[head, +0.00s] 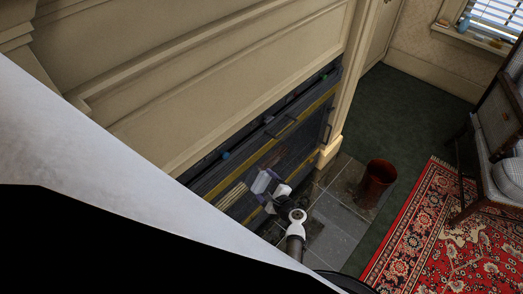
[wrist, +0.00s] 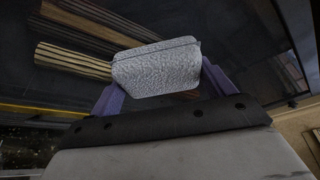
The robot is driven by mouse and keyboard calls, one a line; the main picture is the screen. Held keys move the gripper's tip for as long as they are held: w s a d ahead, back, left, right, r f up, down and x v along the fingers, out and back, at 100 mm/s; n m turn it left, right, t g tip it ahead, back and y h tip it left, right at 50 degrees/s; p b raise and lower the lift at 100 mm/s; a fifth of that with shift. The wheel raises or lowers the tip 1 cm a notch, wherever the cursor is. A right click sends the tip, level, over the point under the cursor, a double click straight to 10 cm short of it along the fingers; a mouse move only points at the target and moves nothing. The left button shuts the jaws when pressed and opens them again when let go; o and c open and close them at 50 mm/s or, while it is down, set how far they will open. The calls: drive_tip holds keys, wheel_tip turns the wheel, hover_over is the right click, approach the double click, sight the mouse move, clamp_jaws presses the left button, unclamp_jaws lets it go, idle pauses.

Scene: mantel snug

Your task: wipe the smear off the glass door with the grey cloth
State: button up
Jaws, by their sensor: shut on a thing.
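The grey cloth (wrist: 157,68) is a thick, textured pad held between the two purple fingers of my gripper (wrist: 163,84). The cloth also shows in the head view (head: 262,181), with my gripper (head: 272,188) right in front of the fireplace. The dark glass door (head: 300,143) fills the low opening under the cream mantel. In the wrist view the glass (wrist: 235,45) lies behind the cloth; I cannot tell whether they touch. Pale striped pieces show in or through the glass. A dull brownish patch shows on the door near the cloth, but I cannot tell whether it is the smear.
A red-brown bucket (head: 376,181) stands on the grey hearth tiles (head: 334,228), right of my arm. A patterned red rug (head: 425,235) and a chair (head: 490,130) are farther right. Dark handles (head: 281,129) stick out from the fireplace front. Green carpet (head: 405,112) is clear beyond.

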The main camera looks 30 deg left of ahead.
drive_tip(key=w+d+b, duration=0.1)
drive_tip(key=w+b, duration=0.5)
drive_tip(key=w, duration=0.7)
drive_tip(key=shift+w+d+b, duration=0.25)
drive_tip(key=shift+d+b, duration=0.05)
drive_tip(key=shift+b, duration=0.05)
idle(0.8)
drive_tip(key=shift+d+r, duration=0.1)
drive_tip(key=d+p, duration=0.1)
drive_tip(key=d, duration=0.5)
drive_tip(key=shift+s, duration=0.45)
drive_tip(key=d, duration=0.3)
drive_tip(key=shift+s+p, duration=0.2)
drive_tip(key=shift+p, duration=0.1)
idle(0.4)
